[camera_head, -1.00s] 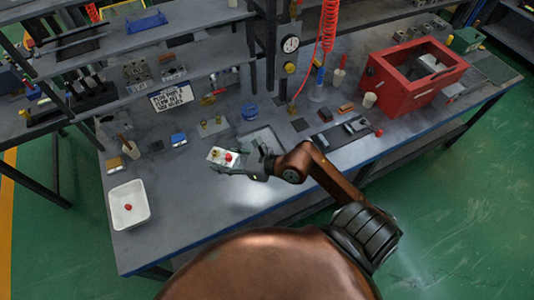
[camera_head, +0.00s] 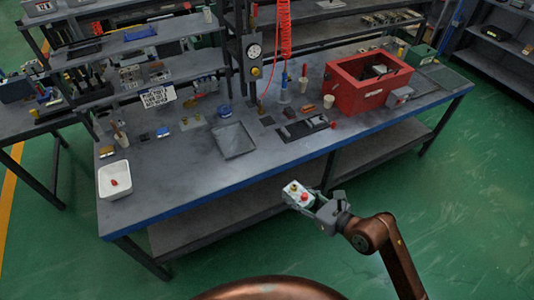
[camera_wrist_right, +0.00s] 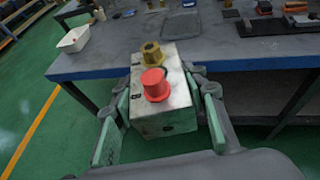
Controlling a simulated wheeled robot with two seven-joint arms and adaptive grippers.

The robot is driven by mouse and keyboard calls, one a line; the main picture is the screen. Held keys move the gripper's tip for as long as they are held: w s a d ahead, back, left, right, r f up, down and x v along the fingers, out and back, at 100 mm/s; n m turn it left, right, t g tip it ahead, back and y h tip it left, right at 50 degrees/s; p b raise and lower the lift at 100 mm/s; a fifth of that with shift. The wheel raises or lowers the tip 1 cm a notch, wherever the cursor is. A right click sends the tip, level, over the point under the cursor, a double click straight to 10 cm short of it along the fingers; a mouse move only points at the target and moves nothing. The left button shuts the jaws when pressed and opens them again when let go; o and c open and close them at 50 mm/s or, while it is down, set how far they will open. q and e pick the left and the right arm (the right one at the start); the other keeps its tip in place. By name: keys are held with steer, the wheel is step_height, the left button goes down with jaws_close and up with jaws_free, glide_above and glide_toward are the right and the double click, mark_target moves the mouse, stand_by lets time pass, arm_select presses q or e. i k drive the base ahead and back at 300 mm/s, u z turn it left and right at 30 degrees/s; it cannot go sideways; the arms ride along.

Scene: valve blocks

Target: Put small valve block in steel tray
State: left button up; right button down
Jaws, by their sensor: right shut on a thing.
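My right gripper (camera_head: 322,204) is shut on a small silver valve block (camera_head: 296,192) with a brass fitting and a red knob on top. The block shows close up in the right wrist view (camera_wrist_right: 165,105), between the two green-padded fingers (camera_wrist_right: 159,135), knobs up. In the head view the gripper and block appear in front of the workbench's front edge, over the green floor. The steel tray (camera_head: 235,151), flat and grey, lies on the bench to their upper left and looks empty. My left gripper is not in view.
A white bin (camera_head: 114,190) with a red item stands at the bench's left end. A red open box (camera_head: 350,95) stands on the right, with a grey block (camera_head: 400,97) beside it. A gauge post (camera_head: 251,80) rises behind the tray. Bench front around the tray is clear.

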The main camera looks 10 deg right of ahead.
mark_target(233, 140)
steer(key=u, duration=1)
steer(key=i, duration=1.2)
steer(key=z, duration=0.75)
steer(key=i, duration=0.3)
steer(key=z, duration=0.45)
